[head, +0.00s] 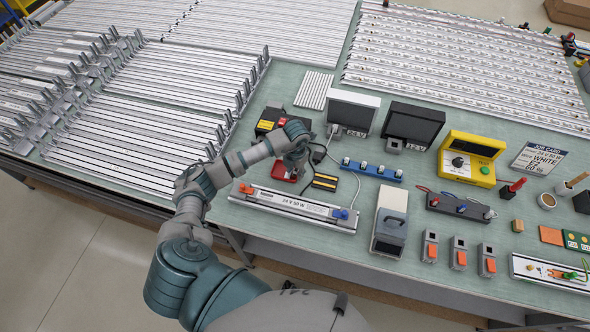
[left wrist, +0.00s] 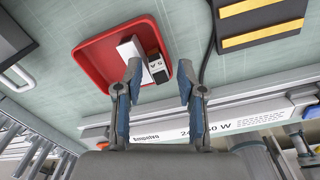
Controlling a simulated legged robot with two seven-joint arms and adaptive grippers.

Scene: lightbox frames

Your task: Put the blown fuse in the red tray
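The red tray (left wrist: 105,62) lies on the green bench top in the left wrist view; in the head view the red tray (head: 281,173) shows beside my left gripper, partly hidden. A small white and dark block with lettering (left wrist: 152,60) lies in the tray near its right side. It may be the blown fuse, but I cannot tell. The left gripper (head: 299,158) also shows in the head view. My right gripper is in neither view.
A labelled light bar (head: 292,207) lies along the front edge. A black block with yellow stripes (head: 325,182) is right of the tray. Behind are a white-topped driver box (head: 352,108) and a dark one (head: 412,122). A blue holder (head: 371,170) stands farther right.

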